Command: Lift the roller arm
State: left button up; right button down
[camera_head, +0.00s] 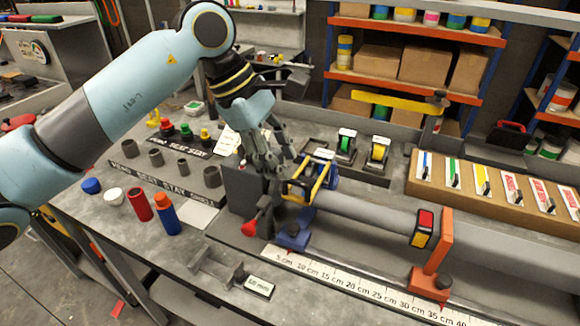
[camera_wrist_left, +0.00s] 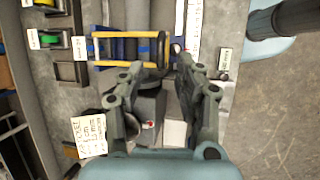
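The roller arm looks to be the yellow frame with dark parts (camera_head: 320,183), on the blue mount at the left end of a grey tube (camera_head: 365,212). In the left wrist view the yellow frame (camera_wrist_left: 125,34) lies across the tube, just beyond the fingertips. My left gripper (camera_head: 272,165) reaches down from above, just left of the frame. In the left wrist view my left gripper (camera_wrist_left: 160,72) has its two fingers spread apart with nothing held. I cannot tell whether a fingertip touches the frame. My right gripper is in neither view.
A ruler strip (camera_head: 350,290) runs along the front of the tube. An orange stop (camera_head: 432,262) stands at its right. A red cup (camera_head: 139,205) and a blue-and-orange bottle (camera_head: 166,214) stand at the left. Tape rolls (camera_head: 377,153) sit behind.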

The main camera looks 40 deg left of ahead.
aim_at(294, 180)
pick_arm(q)
jog(key=shift+x, duration=1.95)
grip_shut()
